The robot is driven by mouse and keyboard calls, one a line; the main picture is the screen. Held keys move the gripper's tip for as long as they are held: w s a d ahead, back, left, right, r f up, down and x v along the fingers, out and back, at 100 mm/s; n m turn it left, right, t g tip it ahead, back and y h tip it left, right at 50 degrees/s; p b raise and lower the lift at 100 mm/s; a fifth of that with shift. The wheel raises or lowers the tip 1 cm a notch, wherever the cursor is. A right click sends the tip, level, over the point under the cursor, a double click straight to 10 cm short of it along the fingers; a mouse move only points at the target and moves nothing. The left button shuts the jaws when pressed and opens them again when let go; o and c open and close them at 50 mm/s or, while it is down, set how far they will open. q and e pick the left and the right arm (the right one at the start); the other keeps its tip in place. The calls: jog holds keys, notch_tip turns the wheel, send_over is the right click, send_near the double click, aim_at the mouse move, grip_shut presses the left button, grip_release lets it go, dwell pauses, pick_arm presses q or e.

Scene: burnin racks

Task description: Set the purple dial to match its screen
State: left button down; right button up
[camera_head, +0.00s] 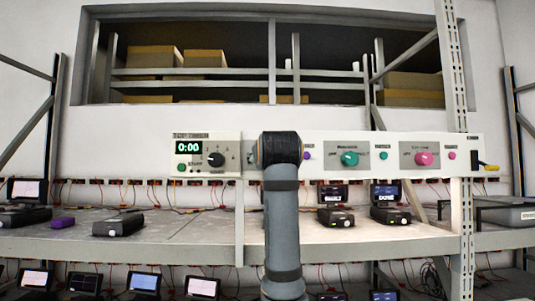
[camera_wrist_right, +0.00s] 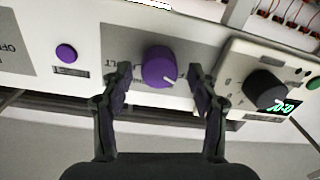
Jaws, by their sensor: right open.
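The purple dial (camera_wrist_right: 159,66) is a round knob on the white panel, in the middle of the right wrist view. Its white pointer line points toward the right and slightly down there. My right gripper (camera_wrist_right: 160,84) is open, with one finger on each side of the dial and a visible gap on both sides. In the head view my arm hides the dial; beside the arm a purple button (camera_head: 308,156) shows, also seen in the right wrist view (camera_wrist_right: 66,53). I cannot tell which screen belongs to the dial. My left gripper is not in view.
A black dial (camera_head: 216,159) with a green 0:00 display (camera_head: 187,147) is left of my arm. Green (camera_head: 349,158) and pink (camera_head: 426,158) dials are to the right. Below, devices with small screens (camera_head: 386,193) stand on the shelf (camera_head: 180,240).

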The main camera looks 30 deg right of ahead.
jog(key=shift+s, duration=0.1)
jog(key=shift+c, duration=0.7)
jog(key=c, duration=1)
jog(key=shift+m, duration=0.3)
jog(key=shift+s+d+f+m+h+b, duration=0.1)
jog(key=shift+m+b, duration=1.15)
jog(key=shift+m, duration=1.7)
jog(key=shift+w+a+m+h+b, duration=0.1)
jog(key=shift+m+b, duration=1.1)
jog(key=shift+m, duration=1.7)
jog(key=shift+s+d+f+m+h+b, duration=0.1)
jog(key=shift+m+b, duration=1.15)
jog(key=shift+m, duration=1.7)
